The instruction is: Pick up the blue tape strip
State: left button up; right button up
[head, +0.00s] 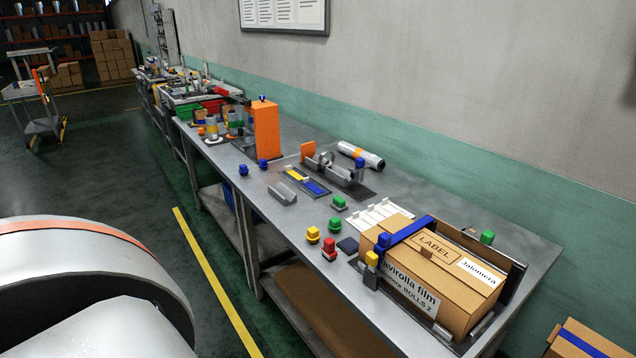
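A flat blue strip (315,188), which looks like the blue tape strip, lies on a small dark tray near the middle of the workbench. A yellow strip (294,175) lies beside it on the same tray. Neither of my grippers shows in the head view.
A grey bracket (283,194) stands in front of the tray. Behind it are a roller fixture (335,168) and a white roll (361,155). An orange upright block (266,130) stands to the left.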

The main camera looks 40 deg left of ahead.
aim_at(306, 182)
jog(key=j+z, duration=0.15)
jog(key=j, duration=0.8)
jog(key=k+j+z, duration=0.2)
jog(key=j, duration=1.75)
jog(key=k+j, duration=0.1)
jog(key=j, duration=0.9)
